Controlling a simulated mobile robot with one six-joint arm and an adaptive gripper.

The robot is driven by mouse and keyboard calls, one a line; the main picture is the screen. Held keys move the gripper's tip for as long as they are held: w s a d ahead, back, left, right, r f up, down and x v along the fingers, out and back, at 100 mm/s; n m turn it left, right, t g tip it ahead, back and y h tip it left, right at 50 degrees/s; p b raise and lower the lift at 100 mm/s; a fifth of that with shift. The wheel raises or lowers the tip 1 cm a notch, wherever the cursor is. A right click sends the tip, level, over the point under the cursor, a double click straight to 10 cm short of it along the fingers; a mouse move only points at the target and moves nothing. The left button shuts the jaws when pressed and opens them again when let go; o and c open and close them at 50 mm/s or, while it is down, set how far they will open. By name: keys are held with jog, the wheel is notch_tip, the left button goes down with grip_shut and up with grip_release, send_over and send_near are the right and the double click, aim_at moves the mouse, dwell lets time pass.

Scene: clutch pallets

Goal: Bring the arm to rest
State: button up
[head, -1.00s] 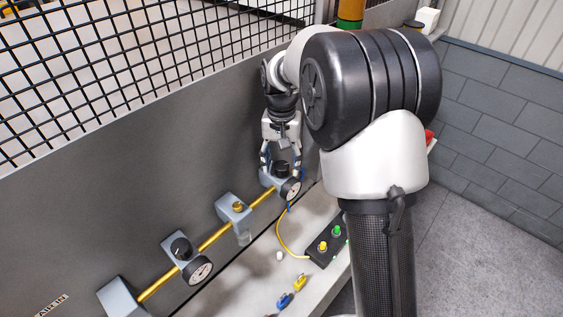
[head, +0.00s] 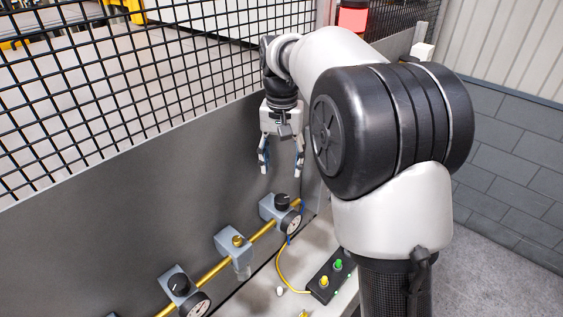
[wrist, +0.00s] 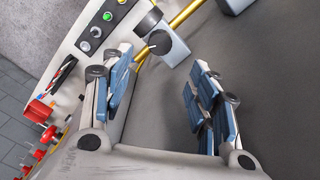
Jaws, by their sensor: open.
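My gripper (head: 281,170) hangs fingers-down beside the grey panel in the head view. Its two fingers are apart with nothing between them. It is above the rightmost regulator block (head: 270,208), which has a black knob (head: 282,200) and a round gauge, and there is a clear gap between them. In the wrist view, the blue-padded fingers (wrist: 160,95) are spread wide, with a black knob (wrist: 160,42) on a grey block beyond them. My white and black arm covers much of the right of the head view.
A yellow pipe (head: 212,270) links several grey blocks along the panel (head: 130,230). A black button box (head: 328,280) with green and yellow buttons lies on the pale ledge. A black mesh fence (head: 110,110) rises above the panel. A stack light (head: 352,18) glows red behind my arm.

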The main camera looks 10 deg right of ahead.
jog(key=s+f+n+t+b, duration=0.1)
jog(key=s+f+b, duration=0.2)
jog(key=s+b, duration=0.45)
jog(key=s+f+n+t+b, duration=0.1)
jog(key=s+f+b, duration=0.4)
jog(key=s, duration=0.4)
jog(key=s+f+n+t+b, duration=0.2)
jog(key=s+f+b, duration=0.8)
jog(key=s+f, duration=0.3)
jog(key=shift+s+f+n+t, duration=0.3)
jog(key=shift+s+f, duration=0.1)
jog(key=shift+f, duration=0.1)
